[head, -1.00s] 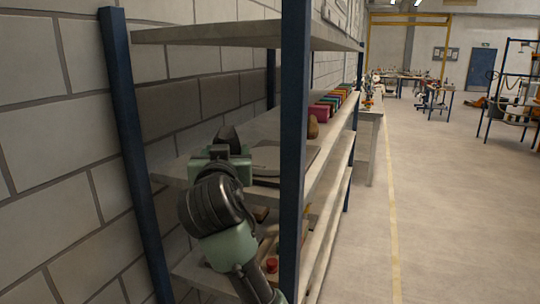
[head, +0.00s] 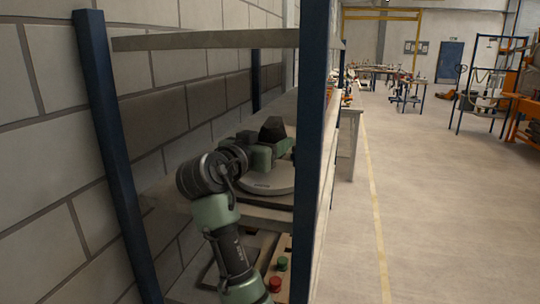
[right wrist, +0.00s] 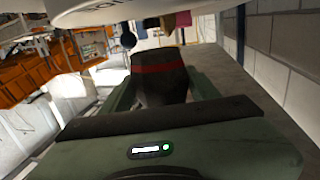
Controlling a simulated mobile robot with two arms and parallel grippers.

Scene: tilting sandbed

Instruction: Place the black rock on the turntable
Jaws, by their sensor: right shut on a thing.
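The black rock (head: 272,128) is dark and blocky, held upright between the fingers of my right gripper (head: 274,146). In the right wrist view the rock (right wrist: 158,80) sits between the green fingers and shows a reddish band. The turntable (head: 268,186) is a pale round disc on the shelf, partly hidden by my right gripper. The rock appears over the back part of the disc; whether it touches is hidden. The turntable's rim (right wrist: 100,12) also shows at the top of the right wrist view. My left gripper is not in view.
The blue rack post (head: 312,150) stands close right of the turntable. An upper shelf (head: 215,39) hangs above, and a block wall (head: 60,170) closes the left and back. A red button (head: 275,284) and a green button (head: 282,263) sit on the level below.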

